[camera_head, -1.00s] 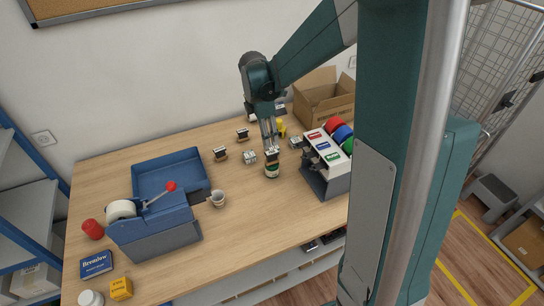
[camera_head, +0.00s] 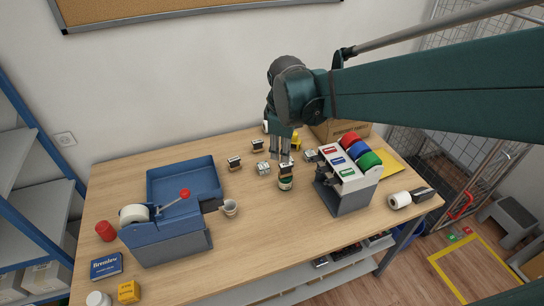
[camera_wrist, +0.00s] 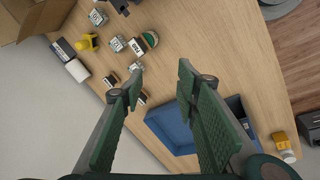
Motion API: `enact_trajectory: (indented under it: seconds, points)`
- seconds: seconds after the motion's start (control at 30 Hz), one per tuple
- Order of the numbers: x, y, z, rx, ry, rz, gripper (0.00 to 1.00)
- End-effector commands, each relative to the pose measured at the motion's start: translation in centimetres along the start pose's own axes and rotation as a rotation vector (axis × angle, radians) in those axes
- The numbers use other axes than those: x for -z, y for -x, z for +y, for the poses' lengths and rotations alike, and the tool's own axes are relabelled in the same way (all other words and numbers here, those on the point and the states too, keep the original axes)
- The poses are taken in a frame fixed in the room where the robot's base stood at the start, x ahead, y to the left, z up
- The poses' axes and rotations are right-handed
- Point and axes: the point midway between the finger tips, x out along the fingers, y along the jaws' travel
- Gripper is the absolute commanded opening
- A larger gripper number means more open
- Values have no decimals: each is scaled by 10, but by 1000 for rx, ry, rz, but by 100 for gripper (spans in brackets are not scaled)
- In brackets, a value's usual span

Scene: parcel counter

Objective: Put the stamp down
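The pot (camera_head: 285,184) also shows in the head view. My gripper (camera_head: 281,157) points down just behind and above it. In the wrist view my gripper (camera_wrist: 159,78) has its fingers spread with nothing between them.
A label holder with coloured rolls (camera_head: 345,185) stands right. A cardboard box (camera_head: 340,130) and yellow item (camera_head: 296,141) are behind. The front middle counter is clear.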

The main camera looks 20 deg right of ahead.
Motion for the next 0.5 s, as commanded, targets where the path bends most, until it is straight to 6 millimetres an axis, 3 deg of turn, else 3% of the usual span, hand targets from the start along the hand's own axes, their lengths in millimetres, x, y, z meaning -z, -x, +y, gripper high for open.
enact_trajectory:
  seconds: [0.5]
  points:
    - [-20, 49, -60, -71, -362, 125, 31]
